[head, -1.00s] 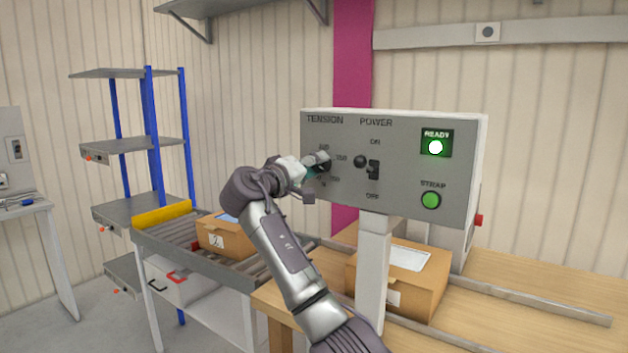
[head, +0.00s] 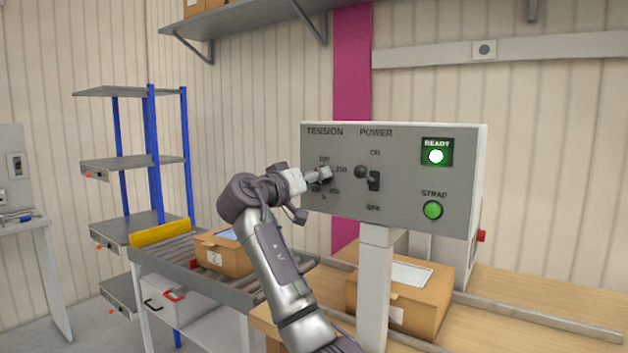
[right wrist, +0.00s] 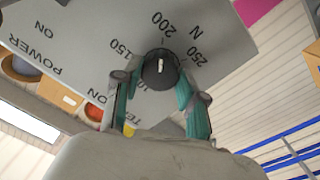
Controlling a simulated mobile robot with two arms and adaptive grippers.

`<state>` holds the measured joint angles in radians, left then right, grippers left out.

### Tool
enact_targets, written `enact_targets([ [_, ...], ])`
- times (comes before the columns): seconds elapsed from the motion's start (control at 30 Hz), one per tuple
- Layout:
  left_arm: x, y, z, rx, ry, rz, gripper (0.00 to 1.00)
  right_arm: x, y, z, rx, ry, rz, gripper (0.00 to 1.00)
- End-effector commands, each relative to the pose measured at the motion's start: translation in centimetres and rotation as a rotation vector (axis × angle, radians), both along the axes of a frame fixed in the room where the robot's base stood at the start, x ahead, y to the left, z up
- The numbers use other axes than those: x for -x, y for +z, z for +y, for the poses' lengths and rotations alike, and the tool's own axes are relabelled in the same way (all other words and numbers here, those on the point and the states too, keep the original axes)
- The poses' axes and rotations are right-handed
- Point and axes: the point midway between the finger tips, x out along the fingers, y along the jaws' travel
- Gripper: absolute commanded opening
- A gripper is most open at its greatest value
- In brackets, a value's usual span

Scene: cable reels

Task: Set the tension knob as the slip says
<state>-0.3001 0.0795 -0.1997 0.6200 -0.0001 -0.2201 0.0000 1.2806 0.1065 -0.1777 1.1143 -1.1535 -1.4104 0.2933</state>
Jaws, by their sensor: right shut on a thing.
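The tension knob (right wrist: 158,72) is a dark round knob on the grey control panel (head: 405,215). My right gripper (right wrist: 160,92) is shut on it, with a teal-padded finger on either side. The knob's white mark lies roughly in line with the 200 label in the right wrist view, between 150 and 250; the exact setting is hard to tell. In the head view my right gripper (head: 321,175) covers most of the knob. A white sheet (head: 411,273) lies on a box behind the panel post; its writing is unreadable. My left gripper is out of view.
The power lever (head: 373,180) sits close to the right of the knob. The green READY lamp (head: 436,156) is lit above the green STRAP button (head: 432,210). A carton (head: 226,254) sits on the roller conveyor at left, and another box (head: 430,310) stands on the wooden table.

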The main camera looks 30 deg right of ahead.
Motion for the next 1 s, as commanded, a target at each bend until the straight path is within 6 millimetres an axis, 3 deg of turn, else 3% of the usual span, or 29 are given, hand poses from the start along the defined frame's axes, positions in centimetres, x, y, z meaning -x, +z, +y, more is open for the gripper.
enact_targets([
  [0.27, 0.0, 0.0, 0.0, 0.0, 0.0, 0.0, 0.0, -0.1, -0.4, 0.0, -0.006, -0.001, 0.008, 0.06],
  [0.3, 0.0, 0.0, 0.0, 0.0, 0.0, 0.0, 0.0, -0.1, -0.5, 0.0, -0.007, -0.002, 0.008, 0.48],
  [0.43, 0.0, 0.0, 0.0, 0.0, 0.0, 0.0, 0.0, 0.0, -0.3, 0.0, -0.004, -0.001, 0.006, 0.67],
  [0.77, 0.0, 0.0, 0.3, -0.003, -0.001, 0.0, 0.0, 0.1, -0.1, 0.2, -0.001, 0.0, 0.003, 0.67],
  [1.0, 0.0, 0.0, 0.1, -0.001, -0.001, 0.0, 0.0, 1.2, -0.2, 3.6, -0.002, 0.004, 0.002, 0.67],
])
